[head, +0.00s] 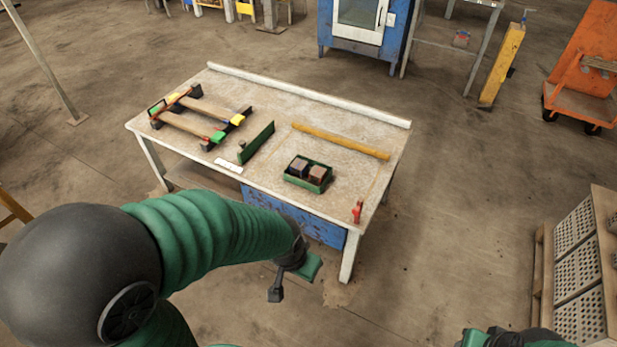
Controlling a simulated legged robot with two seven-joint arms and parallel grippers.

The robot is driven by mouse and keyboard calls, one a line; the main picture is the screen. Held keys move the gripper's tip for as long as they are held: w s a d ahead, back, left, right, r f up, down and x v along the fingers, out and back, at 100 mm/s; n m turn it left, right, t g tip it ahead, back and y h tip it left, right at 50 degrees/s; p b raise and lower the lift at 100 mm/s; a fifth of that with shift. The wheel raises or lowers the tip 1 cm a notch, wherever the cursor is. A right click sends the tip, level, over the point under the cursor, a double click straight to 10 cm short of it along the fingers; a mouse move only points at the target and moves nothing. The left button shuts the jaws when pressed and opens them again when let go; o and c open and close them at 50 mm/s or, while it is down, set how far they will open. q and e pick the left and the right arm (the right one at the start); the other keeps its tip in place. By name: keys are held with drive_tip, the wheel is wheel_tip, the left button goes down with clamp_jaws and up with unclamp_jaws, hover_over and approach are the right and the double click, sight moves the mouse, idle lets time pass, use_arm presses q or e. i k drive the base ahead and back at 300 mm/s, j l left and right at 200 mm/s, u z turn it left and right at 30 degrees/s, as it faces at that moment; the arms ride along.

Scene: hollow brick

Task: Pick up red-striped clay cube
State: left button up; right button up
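Two small block-like cubes sit side by side in a green tray (290,179) on the worktable. The right cube (317,173) is reddish brown and the left cube (299,166) is greyer and darker. Stripes are too small to make out, so I cannot tell which is red-striped. My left gripper (293,281) is in front of the table's near edge, below and apart from the tray. Its two finger parts look spread, with nothing between them. Part of my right arm's end (508,339) shows at the bottom right edge; its fingers are not clear.
The worktable (240,100) also holds a rack with wooden bars (196,116), a green upright plate (257,142), a yellow bar (341,141) and a red upright piece (357,211). Perforated crates (580,270) stand at right. Floor between table and crates is clear.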

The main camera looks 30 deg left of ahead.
sight(317, 175)
drive_tip(key=i+j, duration=0.2)
drive_tip(key=j, duration=0.2)
drive_tip(key=i+j, duration=0.15)
drive_tip(key=j, duration=0.2)
drive_tip(key=i+j, duration=0.2)
drive_tip(key=j, duration=0.2)
drive_tip(key=i+j, duration=0.15)
drive_tip(key=j, duration=0.25)
drive_tip(key=i+j, duration=0.2)
drive_tip(key=j, duration=0.15)
drive_tip(key=i+j, duration=0.15)
drive_tip(key=j, duration=0.25)
